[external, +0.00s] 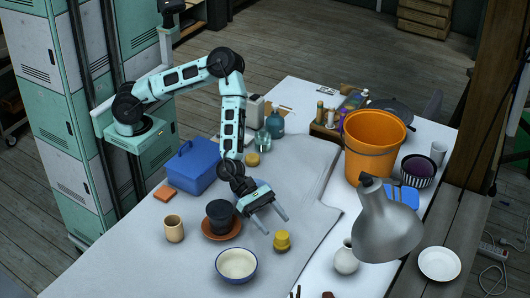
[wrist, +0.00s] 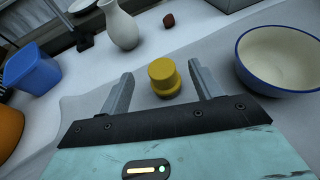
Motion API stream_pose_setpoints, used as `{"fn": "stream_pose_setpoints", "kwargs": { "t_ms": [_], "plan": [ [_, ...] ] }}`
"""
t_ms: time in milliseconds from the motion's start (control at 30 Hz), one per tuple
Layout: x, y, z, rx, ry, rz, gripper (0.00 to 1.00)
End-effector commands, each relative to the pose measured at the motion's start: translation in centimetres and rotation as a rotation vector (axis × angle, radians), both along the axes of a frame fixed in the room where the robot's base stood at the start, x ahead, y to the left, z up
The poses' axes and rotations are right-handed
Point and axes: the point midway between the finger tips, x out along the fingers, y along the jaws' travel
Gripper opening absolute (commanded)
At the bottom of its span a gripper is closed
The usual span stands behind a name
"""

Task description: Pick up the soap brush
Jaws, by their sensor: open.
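A squat yellow two-tiered piece, which looks like the soap brush (external: 282,241), stands on the grey cloth near the front of the table. In the wrist view the soap brush (wrist: 164,78) shows between my two fingers, a little beyond the hand. My gripper (external: 275,227) is open and empty, tilted down just behind the brush. In the wrist view my gripper's fingertips (wrist: 160,73) stand on either side of the brush with gaps; I cannot tell if they are at its height.
A blue-rimmed cream bowl (external: 236,265) stands close by, left of the brush. A dark pot (external: 220,213) on a terracotta saucer is further left. A white vase (external: 346,258) and a grey lamp shade (external: 388,228) are to the right. A blue box (external: 192,172) stands behind.

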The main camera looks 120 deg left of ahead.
Motion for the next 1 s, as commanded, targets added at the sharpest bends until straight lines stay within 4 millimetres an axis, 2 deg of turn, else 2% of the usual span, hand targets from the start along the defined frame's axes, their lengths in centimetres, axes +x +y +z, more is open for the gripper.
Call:
{"fn": "stream_pose_setpoints", "kwargs": {
  "t_ms": [100, 200, 333, 600, 900, 933, 1000],
  "plan": [
    [0.0, 0.0, -1.6, 0.0, 0.001, -0.001, 0.64],
    [0.0, 0.0, -2.3, 0.002, 0.002, -0.002, 0.64],
    [0.7, -0.3, -2.7, 0.001, 0.0, -0.002, 0.64],
    [3.9, -1.2, -4.1, 0.002, -0.001, -0.002, 0.64],
    [4.4, -1.3, -4.3, 0.003, 0.001, -0.002, 0.64],
    [4.4, -1.3, -4.3, 0.003, 0.001, -0.002, 0.61],
    [4.4, -1.3, -4.3, 0.003, 0.001, -0.002, 0.42]
  ]
}}
